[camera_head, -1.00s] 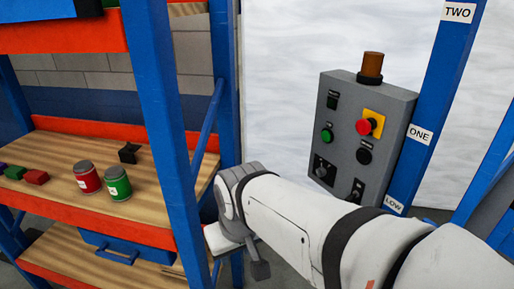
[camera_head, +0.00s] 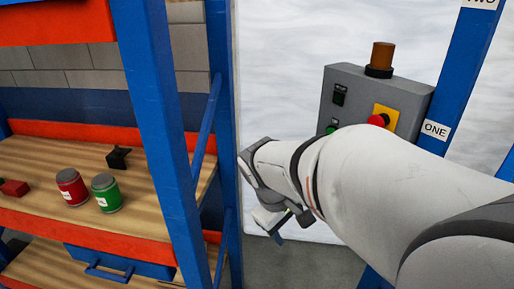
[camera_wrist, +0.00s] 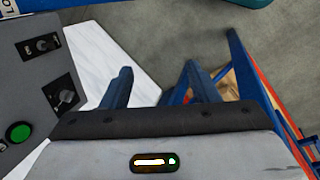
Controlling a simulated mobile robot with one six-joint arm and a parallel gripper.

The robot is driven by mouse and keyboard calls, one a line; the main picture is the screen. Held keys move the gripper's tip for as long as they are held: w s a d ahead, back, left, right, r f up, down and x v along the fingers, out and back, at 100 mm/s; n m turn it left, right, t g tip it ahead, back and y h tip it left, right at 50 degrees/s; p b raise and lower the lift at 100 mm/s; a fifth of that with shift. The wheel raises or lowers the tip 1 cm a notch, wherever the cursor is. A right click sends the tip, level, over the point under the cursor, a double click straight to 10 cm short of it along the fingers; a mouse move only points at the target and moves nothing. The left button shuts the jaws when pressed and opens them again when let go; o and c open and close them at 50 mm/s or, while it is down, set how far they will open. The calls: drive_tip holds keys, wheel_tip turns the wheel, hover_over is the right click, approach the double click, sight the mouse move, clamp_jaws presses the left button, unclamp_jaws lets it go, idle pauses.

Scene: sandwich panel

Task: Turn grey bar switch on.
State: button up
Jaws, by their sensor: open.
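The grey control panel (camera_head: 350,78) stands at the right in the head view, and its lower part is hidden behind my arm. In the wrist view the panel (camera_wrist: 25,85) is at the left edge. There a grey bar switch (camera_wrist: 66,97) sits on a square black plate, beside the green button (camera_wrist: 18,132). A smaller dark switch (camera_wrist: 42,45) is above it in the picture. I cannot tell the exact setting of the bar. My gripper (camera_wrist: 157,87) is open and empty, apart from the panel and to the right of the switch in the wrist view.
A red emergency button (camera_head: 378,120) and a brown beacon (camera_head: 381,55) are on the panel. A blue rack upright (camera_head: 165,140) stands left of my arm. Red (camera_head: 71,186) and green (camera_head: 106,192) cans stand on the shelf. Blue posts flank the panel's right side.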

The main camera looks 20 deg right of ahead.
drive_tip(key=w+d+f+n+t+h+b, duration=0.1)
drive_tip(key=w+d+f+n+h+b, duration=0.45)
drive_tip(key=w+d+n, duration=0.55)
drive_tip(key=w+d+f+n+t+h+b, duration=0.1)
drive_tip(key=w+d+f+n+h+b, duration=0.1)
drive_tip(key=w+d+f+n+h, duration=0.65)
drive_tip(key=w+d+r+m, duration=0.2)
drive_tip(key=w+d, duration=0.4)
drive_tip(key=d, duration=0.2)
drive_tip(key=shift+r+p, duration=0.15)
drive_tip(key=shift+p, duration=0.2)
drive_tip(key=shift+m, duration=0.25)
drive_tip(key=shift+c, duration=0.4)
